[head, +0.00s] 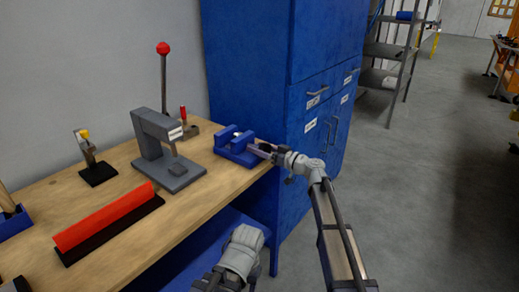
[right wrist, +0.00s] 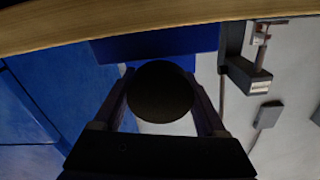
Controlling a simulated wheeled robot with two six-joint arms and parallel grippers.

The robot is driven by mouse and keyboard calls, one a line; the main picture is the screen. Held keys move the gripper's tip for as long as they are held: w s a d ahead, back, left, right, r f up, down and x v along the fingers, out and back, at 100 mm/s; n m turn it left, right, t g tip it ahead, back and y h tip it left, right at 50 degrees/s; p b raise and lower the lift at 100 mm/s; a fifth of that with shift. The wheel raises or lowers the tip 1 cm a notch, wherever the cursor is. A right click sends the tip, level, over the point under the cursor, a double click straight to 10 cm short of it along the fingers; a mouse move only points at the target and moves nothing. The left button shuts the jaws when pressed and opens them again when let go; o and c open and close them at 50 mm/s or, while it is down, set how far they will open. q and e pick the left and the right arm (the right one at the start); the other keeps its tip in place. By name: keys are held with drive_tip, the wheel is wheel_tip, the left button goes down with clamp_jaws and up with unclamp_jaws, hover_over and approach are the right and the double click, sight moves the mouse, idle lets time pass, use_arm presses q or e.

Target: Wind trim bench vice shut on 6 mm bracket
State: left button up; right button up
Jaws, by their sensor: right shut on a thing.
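The blue trim bench vice (head: 236,146) stands at the right end of the wooden bench, by the blue cabinet. A small pale piece (head: 238,134) shows at its jaws; I cannot tell whether it is the 6 mm bracket or how wide the jaws stand. My right gripper (head: 264,149) reaches the vice's front end at the bench edge. In the right wrist view its fingers are shut on a dark round knob (right wrist: 160,92), with the blue vice body (right wrist: 160,43) behind it. My left gripper's fingers do not show.
A grey press (head: 168,150) with a red-knobbed lever stands left of the vice. A red bar on a black base (head: 108,217) lies along the bench (head: 130,248). A small clamp (head: 94,165) is farther left. The blue cabinet (head: 262,75) rises close behind the vice.

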drive_tip(key=m, duration=0.5)
drive_tip(key=shift+m, duration=0.3)
drive_tip(key=shift+s+f, duration=0.1)
drive_tip(key=shift+s, duration=0.05)
idle(0.4)
drive_tip(key=o, duration=1.3)
drive_tip(key=shift+s, duration=0.1)
